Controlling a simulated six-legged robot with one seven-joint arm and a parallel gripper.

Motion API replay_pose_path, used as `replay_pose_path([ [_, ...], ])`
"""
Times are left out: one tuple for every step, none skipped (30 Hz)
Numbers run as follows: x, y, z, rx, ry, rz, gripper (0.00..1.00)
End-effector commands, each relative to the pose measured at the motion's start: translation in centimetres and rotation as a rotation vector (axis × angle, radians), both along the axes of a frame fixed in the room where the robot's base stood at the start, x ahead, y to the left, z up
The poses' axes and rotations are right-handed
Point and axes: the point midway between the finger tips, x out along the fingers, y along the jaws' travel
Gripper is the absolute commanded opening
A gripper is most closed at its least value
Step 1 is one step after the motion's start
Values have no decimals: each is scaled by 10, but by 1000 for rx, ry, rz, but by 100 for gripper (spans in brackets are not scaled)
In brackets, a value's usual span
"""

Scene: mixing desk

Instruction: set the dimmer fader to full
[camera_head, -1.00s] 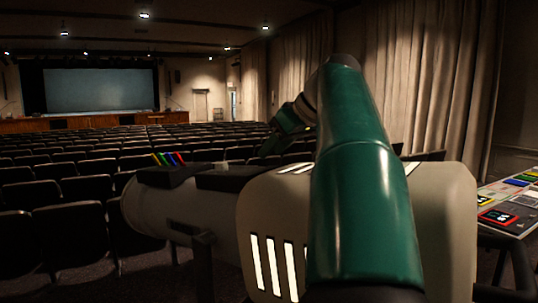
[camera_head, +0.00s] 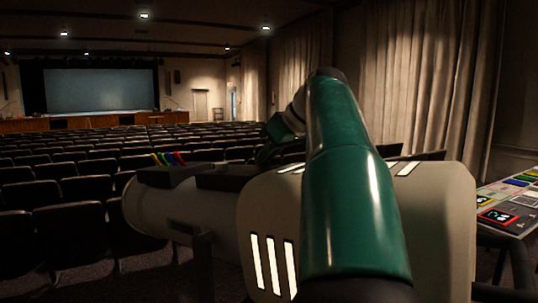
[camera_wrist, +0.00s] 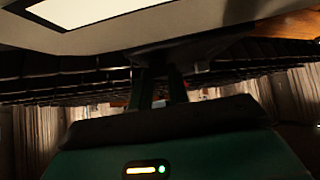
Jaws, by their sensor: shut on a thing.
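A large beige spotlight-like lamp (camera_head: 350,225) with glowing vent slots fills the middle of the head view. A low dark box (camera_head: 232,178) sits on its top. My gripper (camera_head: 266,155) is low over the right end of this box, partly hidden behind my green arm. In the wrist view, the two dark fingers of my gripper (camera_wrist: 162,72) reach a dark shape (camera_wrist: 190,48) along the pale lamp body (camera_wrist: 110,35). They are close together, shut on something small. The dimmer fader's knob cannot be made out between them, nor can its setting.
Several coloured levers (camera_head: 168,158) stand on the lamp's left end. A control desk (camera_head: 508,208) with coloured buttons and a lit red-framed square is at the right edge. Rows of dark seats (camera_head: 70,220) fill the hall behind. Curtains (camera_head: 420,85) hang at the right.

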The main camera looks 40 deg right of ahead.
Motion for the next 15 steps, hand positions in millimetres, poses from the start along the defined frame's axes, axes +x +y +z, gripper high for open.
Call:
replay_pose_path([
  [8,1,-1,-1,0,2,0],
  [13,2,-2,-1,0,4,0],
  [22,3,-4,0,0,4,0],
  [30,4,-5,0,0,6,0],
  [37,5,-6,-1,0,5,0],
  [47,6,-8,-1,0,5,0],
  [55,7,-9,-1,1,5,0],
  [61,7,-10,-2,1,5,0],
  [69,8,-11,-2,0,4,0],
  [74,8,-12,-2,-1,2,0],
  [79,9,-12,-2,-1,2,0],
  [83,10,-13,-2,-2,2,0],
  [85,10,-13,-3,-2,1,0],
  [87,10,-13,-2,-3,1,0],
  [88,10,-13,-2,-3,0,0],
])
